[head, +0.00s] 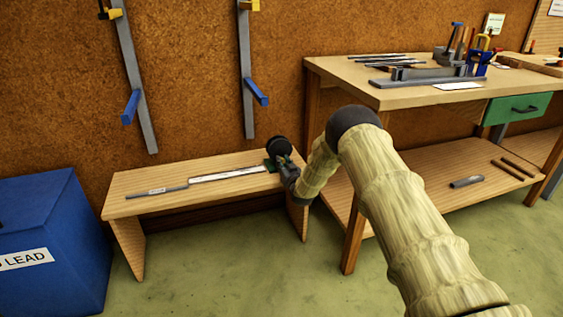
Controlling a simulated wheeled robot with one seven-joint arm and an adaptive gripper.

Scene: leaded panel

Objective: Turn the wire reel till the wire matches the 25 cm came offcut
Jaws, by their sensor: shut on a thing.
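The wire reel (277,146) is a dark round drum on a green stand at the right end of the low wooden bench (130,183). My gripper (283,165) is at the reel's front right side and is shut on it. My wrist covers part of the stand, and the exact part held is too small to tell. A grey came offcut (157,192) lies along the left of the bench top. A pale, ruler-like strip (228,173) lies between the offcut and the reel. I cannot make out the wire or its length at this distance.
A taller workbench (420,97) with tools and a green drawer (515,108) stands at the right, close to my arm. A blue lead bin (50,235) stands at the left. Two bar clamps (140,95) hang on the wall. The floor in front is clear.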

